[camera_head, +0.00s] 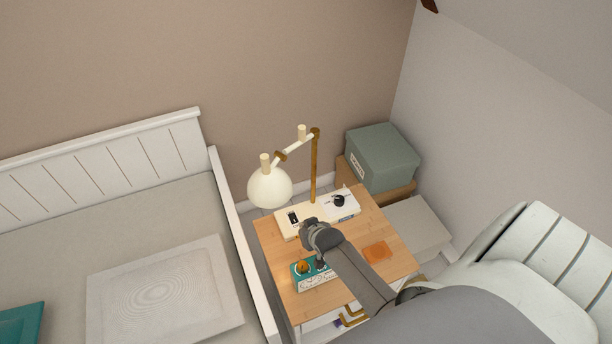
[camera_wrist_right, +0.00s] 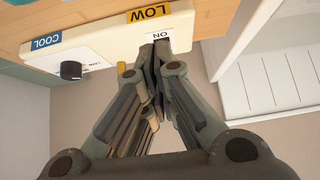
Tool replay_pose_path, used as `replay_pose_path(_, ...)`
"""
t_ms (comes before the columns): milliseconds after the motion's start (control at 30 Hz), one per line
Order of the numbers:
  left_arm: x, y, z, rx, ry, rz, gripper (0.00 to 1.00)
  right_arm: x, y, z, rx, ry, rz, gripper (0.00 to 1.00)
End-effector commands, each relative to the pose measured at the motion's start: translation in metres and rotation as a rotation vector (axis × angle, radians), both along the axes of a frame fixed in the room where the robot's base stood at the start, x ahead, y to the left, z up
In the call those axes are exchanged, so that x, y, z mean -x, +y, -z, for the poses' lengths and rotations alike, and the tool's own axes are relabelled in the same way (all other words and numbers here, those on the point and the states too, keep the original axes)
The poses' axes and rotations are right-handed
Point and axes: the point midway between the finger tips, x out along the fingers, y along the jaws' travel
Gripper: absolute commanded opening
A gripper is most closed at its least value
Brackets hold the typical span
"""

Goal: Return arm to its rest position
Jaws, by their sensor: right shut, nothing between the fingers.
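My right arm comes in from the lower right in the head view and reaches over the small wooden desk (camera_head: 398,258). My right gripper (camera_head: 308,227) is by the front edge of the cream lamp base (camera_head: 318,217), partly hidden by my own wrist. In the right wrist view the gripper (camera_wrist_right: 155,52) is shut and empty. Its fingertips are close to the ON label on the lamp base (camera_wrist_right: 108,42); I cannot tell whether they touch it. My left gripper is not in view.
The lamp's round cream shade (camera_head: 270,188) hangs left of its brass post (camera_head: 314,170). A green-grey box (camera_head: 382,158) stands behind right.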

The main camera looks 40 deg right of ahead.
Motion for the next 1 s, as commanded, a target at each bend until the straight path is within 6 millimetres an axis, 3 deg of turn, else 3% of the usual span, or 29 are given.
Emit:
replay_pose_path(233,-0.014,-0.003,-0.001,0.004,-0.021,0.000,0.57,0.000,0.000,0.000,0.000,0.000,0.000,0.00)
replay_pose_path(500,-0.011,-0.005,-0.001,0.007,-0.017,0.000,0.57,0.009,0.006,-0.007,0.007,0.021,-0.020,0.00)
replay_pose_path(667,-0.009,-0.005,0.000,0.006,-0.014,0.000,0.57,0.043,0.029,-0.033,0.024,0.095,-0.087,0.00)
replay_pose_path(1000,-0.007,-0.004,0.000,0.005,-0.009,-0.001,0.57,0.141,0.087,-0.107,0.036,0.275,-0.253,0.00)
